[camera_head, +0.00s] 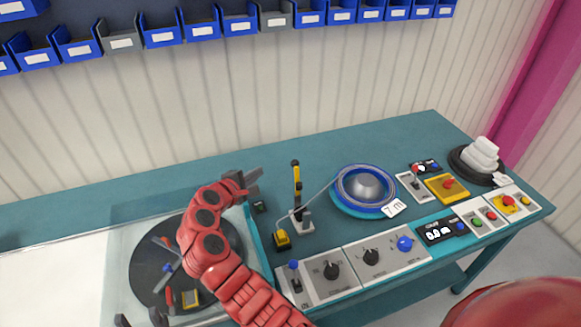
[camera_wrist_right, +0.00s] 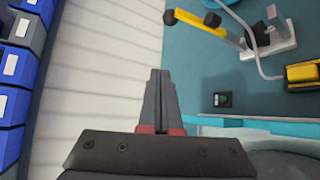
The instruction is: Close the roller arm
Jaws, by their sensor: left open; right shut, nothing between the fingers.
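The roller arm (camera_head: 296,178) is a yellow and black lever standing upright on a pale base (camera_head: 300,220) at the middle of the table. In the right wrist view the lever (camera_wrist_right: 200,24) shows at the top, to the right of my fingers. My right gripper (camera_head: 252,180) is shut and empty, left of the lever and apart from it; its fingertips also show in the wrist view (camera_wrist_right: 160,76). My left gripper (camera_head: 140,319) is open and empty at the bottom left, partly cut off by the frame edge.
A grey cable runs past the lever between a yellow block (camera_head: 282,238) and a blue reel (camera_head: 365,187). A dark turntable (camera_head: 150,285) lies left. Control panels (camera_head: 345,267) line the front edge. Blue bins (camera_head: 160,32) hang on the wall. Table behind the lever (camera_head: 270,165) is clear.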

